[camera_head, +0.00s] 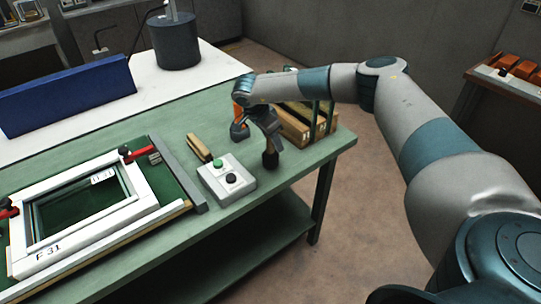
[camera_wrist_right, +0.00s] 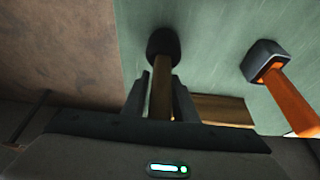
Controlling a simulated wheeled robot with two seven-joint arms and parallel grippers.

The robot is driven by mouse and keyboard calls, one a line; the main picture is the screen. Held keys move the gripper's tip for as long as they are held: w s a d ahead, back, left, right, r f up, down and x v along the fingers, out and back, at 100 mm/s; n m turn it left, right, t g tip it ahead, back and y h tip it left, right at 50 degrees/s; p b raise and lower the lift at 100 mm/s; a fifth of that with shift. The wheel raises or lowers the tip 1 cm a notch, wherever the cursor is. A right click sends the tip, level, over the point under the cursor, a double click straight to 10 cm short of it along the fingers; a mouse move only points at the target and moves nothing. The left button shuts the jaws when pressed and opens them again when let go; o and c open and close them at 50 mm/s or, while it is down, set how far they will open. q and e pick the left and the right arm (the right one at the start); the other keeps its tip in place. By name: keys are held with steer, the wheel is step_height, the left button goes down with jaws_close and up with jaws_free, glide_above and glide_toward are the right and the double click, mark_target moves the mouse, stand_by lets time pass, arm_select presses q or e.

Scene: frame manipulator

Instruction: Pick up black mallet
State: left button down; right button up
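The black mallet has a black head (camera_head: 270,159) and a light wooden handle. It is upright, head down, near the right end of the green table (camera_head: 315,160). In the right wrist view its head (camera_wrist_right: 163,42) is beyond the fingertips and its handle runs back between the fingers. I cannot tell whether the head touches the table. My left gripper is not in view.
An orange-handled hammer (camera_wrist_right: 267,62) stands close beside the mallet. A wooden crate (camera_head: 294,130) is behind the gripper. A button box (camera_head: 226,180), a wooden brush-like piece (camera_head: 199,147) and a white frame (camera_head: 143,200) lie to the left. The table's right edge is near.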

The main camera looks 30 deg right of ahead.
steer(key=c, duration=0.5)
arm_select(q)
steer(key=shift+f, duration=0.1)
arm_select(e)
steer(key=shift+r, duration=0.2)
